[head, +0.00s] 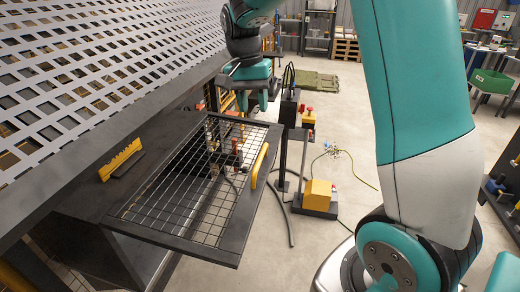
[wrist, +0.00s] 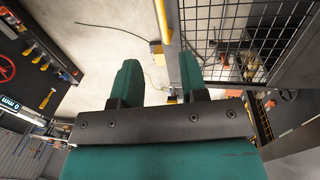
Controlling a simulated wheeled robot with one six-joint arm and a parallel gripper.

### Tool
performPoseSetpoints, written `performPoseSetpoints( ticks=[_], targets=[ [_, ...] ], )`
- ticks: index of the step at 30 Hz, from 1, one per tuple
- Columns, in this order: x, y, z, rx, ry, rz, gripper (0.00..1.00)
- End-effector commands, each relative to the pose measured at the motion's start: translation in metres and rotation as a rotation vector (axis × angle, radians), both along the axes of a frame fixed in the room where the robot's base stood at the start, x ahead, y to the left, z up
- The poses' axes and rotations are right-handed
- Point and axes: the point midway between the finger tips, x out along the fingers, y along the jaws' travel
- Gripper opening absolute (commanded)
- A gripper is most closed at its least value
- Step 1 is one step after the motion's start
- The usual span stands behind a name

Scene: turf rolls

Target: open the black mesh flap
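The black mesh flap (head: 232,228) is a dark frame with a wire grid, lying about flat on top of a black box in the head view. A yellow bar handle (head: 260,166) stands on its right side. My gripper (head: 252,104) is above the flap's far end, apart from the handle, with its fingers pointing down. In the wrist view my gripper (wrist: 158,78) is open with nothing between its fingers.
A white perforated panel (head: 85,60) slopes over the left side. A yellow toothed piece (head: 120,160) sits on the box's dark top (head: 165,128). A yellow block on a dark base (head: 318,195) and a hose (head: 290,228) are on the floor right of the flap.

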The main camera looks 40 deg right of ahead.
Motion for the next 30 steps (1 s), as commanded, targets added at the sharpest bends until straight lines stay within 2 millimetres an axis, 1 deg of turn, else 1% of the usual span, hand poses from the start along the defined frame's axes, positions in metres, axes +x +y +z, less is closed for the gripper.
performPoseSetpoints(
  ticks=[3,9,15,18,21,24,30],
  targets=[
    [-0.004,-0.002,-0.027,0.001,0.006,-0.001,0.4],
    [-0.009,-0.005,-0.072,0.002,0.006,0.002,0.4],
    [-0.013,-0.008,-0.11,0.002,0.004,0.003,0.4],
    [-0.013,-0.009,-0.123,0.001,0.002,0.004,0.4],
    [-0.014,-0.01,-0.131,0.002,0.0,0.004,0.4],
    [-0.014,-0.01,-0.135,0.001,0.0,0.004,0.4],
    [-0.014,-0.01,-0.136,0.001,-0.002,0.004,0.4]
  ],
)
